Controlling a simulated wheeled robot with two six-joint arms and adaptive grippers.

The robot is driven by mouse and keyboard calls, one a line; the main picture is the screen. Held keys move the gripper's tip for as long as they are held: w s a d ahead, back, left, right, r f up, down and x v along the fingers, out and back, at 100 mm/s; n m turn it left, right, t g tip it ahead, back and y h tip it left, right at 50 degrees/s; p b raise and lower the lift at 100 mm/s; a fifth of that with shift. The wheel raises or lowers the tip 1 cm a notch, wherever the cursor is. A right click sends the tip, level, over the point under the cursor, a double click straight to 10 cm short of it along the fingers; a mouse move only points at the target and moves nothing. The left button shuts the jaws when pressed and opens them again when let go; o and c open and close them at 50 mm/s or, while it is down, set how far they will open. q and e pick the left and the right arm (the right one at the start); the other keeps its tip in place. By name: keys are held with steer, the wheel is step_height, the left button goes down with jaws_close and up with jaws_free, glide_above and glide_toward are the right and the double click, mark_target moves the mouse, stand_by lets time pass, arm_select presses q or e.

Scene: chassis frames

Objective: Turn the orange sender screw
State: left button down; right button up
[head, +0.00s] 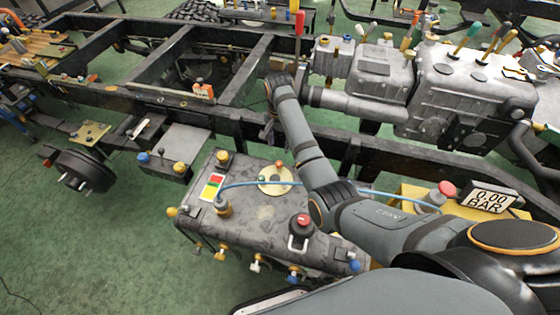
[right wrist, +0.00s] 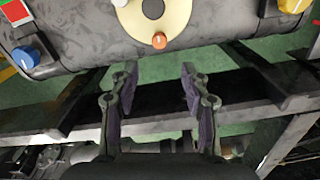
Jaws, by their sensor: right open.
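The orange sender screw (head: 280,164) sits at the far edge of a cream disc (head: 268,181) on top of the grey tank (head: 255,212). In the right wrist view the orange screw (right wrist: 160,40) lies on the disc's rim, with a dark hole in the disc's middle (right wrist: 128,17). My right gripper (right wrist: 158,72) is open and empty, its fingertips apart from the screw, which lines up roughly between them in that view. My left gripper is not in view.
A blue hose (head: 250,184) runs over the tank from a fitting at its left. A red-topped cap (head: 301,225) stands nearer on the tank. The black chassis rail (head: 225,120) runs behind it. A gauge (head: 487,200) reads 0.00 BAR at right.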

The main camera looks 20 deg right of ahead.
mark_target(279, 163)
step_height(279, 163, down, 10)
steer(key=shift+s+f+b, duration=0.1)
steer(key=shift+s+b, duration=0.05)
steer(key=shift+b, duration=0.45)
jaws_close()
